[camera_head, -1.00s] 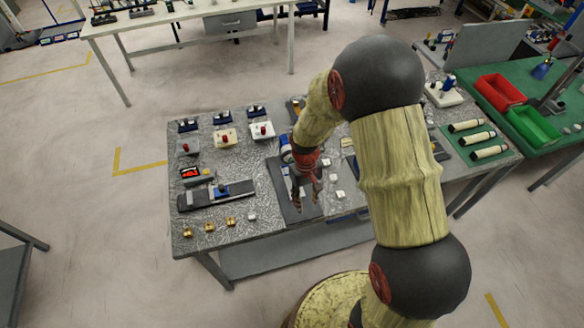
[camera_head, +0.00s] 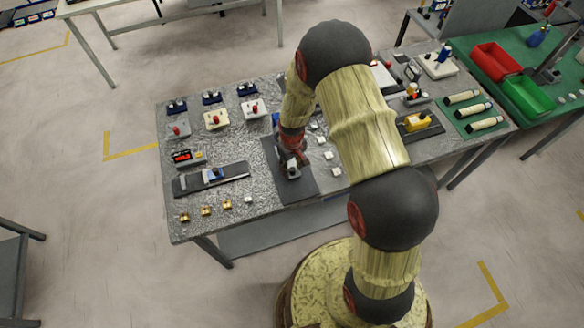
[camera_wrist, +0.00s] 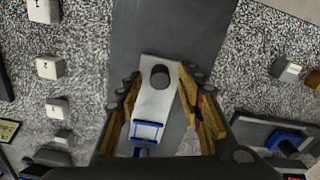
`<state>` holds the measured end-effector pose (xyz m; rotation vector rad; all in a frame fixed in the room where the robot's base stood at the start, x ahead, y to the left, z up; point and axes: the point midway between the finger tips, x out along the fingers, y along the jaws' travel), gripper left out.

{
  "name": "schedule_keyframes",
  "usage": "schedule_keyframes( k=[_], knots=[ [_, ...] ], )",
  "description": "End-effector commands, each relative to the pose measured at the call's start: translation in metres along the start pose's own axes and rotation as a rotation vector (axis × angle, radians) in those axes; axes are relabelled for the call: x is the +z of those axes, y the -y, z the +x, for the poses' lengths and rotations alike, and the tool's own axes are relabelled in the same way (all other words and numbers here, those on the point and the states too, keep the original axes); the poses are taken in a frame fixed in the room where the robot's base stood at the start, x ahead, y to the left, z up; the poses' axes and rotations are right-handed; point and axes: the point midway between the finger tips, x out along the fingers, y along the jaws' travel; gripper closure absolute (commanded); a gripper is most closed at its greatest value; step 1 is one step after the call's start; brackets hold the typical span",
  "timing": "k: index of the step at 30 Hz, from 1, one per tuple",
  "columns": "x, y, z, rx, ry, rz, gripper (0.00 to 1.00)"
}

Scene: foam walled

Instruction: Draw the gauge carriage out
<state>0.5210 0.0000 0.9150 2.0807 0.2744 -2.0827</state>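In the head view my gripper (camera_head: 291,166) is low over this dark plate (camera_head: 296,190), around the pale block. In the wrist view the fingers of my gripper (camera_wrist: 160,90) are apart, one on each side of the block, with their tips close to its edges. Whether they press on it cannot be told. My arm hides part of the table behind the gripper.
A dark rail with a blue slider (camera_head: 215,174) and a red-lit display (camera_head: 182,156) stand to the left. Small pale blocks (camera_head: 328,155) lie close on the right. Brass pieces (camera_head: 206,211) line the front left. A yellow piece (camera_head: 417,121) stands farther right.

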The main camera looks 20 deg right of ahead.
Motion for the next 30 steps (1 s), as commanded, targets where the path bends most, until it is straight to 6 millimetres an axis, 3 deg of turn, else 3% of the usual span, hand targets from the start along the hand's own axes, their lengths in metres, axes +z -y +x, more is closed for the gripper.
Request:
schedule_keyframes(
  k=[9, 30],
  knots=[
    [0.0001, 0.0, 0.0031, 0.0, 0.0, 0.0, 0.63],
    [0.0, 0.0, 0.0028, 0.0, 0.0, 0.0, 1.0]
  ],
)
